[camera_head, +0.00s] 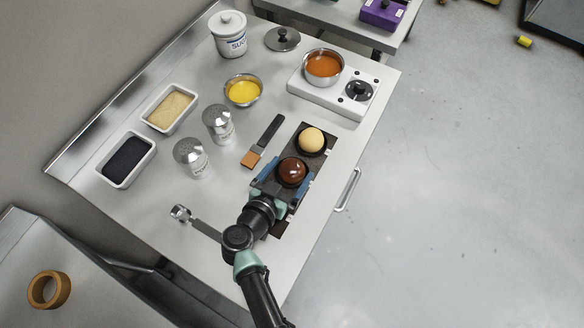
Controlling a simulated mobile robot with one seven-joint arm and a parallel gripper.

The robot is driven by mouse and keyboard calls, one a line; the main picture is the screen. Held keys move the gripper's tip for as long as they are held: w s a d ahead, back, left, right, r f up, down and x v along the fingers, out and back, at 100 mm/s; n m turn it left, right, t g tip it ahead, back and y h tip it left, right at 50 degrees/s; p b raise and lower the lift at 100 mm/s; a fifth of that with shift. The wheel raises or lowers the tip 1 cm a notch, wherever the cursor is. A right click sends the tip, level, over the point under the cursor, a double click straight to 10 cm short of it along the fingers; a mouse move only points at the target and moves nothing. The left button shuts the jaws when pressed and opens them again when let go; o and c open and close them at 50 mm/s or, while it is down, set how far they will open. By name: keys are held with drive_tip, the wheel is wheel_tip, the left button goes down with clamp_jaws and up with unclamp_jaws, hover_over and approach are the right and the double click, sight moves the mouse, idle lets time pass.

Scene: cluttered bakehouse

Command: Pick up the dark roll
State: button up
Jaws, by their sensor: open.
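The dark roll (292,172) is round, glossy and brown. It sits toward the near part of a dark tray (303,150) on the steel table. My gripper (285,172) is at the roll, with its jaws open and the roll showing between or just beyond them. I cannot tell whether the fingers touch it. A pale roll (312,139) sits farther back on the same tray. The near part of the tray is mostly hidden by my gripper and wrist.
A brush (264,141) lies just left of the tray. Two metal shakers (217,125) stand farther left, with two rectangular containers (127,160) beyond. The table's right edge is close to the tray.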

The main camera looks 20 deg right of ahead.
drive_tip(key=c, duration=0.8)
drive_tip(key=shift+c, duration=0.2)
drive_tip(key=shift+r, duration=0.15)
